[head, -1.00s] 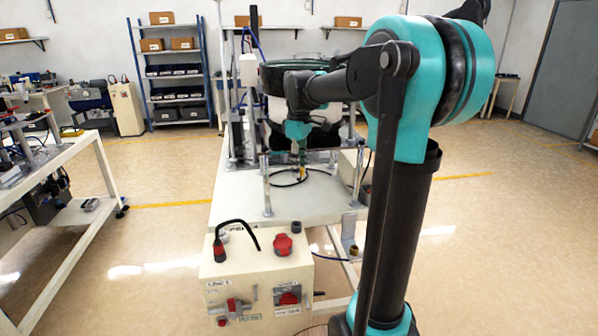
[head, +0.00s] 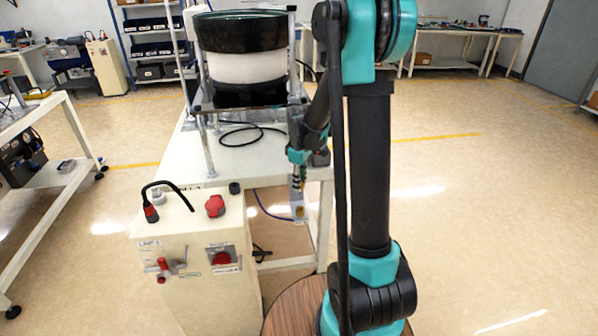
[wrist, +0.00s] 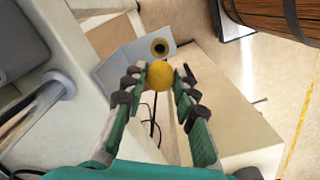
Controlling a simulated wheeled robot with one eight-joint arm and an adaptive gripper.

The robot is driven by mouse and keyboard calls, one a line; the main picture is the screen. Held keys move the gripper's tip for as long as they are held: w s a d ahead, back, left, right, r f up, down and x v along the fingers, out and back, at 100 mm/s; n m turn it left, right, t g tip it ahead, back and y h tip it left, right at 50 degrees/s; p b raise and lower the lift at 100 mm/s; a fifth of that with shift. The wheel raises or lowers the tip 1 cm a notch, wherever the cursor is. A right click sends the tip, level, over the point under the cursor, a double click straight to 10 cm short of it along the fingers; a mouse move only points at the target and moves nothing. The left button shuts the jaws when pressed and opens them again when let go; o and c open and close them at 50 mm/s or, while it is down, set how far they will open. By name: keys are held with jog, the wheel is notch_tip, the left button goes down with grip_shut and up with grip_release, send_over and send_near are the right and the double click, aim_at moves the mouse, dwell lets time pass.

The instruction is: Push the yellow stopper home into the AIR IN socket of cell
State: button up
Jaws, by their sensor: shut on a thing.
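The yellow stopper (wrist: 160,77) is round and sits between the fingertips of my gripper (wrist: 160,80) in the wrist view. My gripper is shut on it. Just beyond it, a dark round socket with a brass-coloured ring (wrist: 158,47) sits on a pale grey bracket (wrist: 125,65). The stopper appears apart from the socket and slightly nearer the camera. No label is readable at the socket. In the head view, my gripper (head: 298,180) is beside the table's right front edge, at the bracket (head: 297,203). The stopper is too small to tell apart there.
A white table (head: 240,160) carries a large bowl feeder (head: 240,60) and a loose black cable. A control box (head: 190,240) with red knobs stands at the front left. A blue hose hangs below the table edge. The floor right of the table is open.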

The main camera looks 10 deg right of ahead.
jog(key=shift+f, duration=3.5)
jog(key=shift+f, duration=1.4)
jog(key=o, duration=1.2)
jog(key=shift+o, duration=0.2)
jog(key=shift+r, duration=0.1)
jog(key=shift+r, duration=3.55)
jog(key=shift+r, duration=0.1)
jog(key=shift+r, duration=1.9)
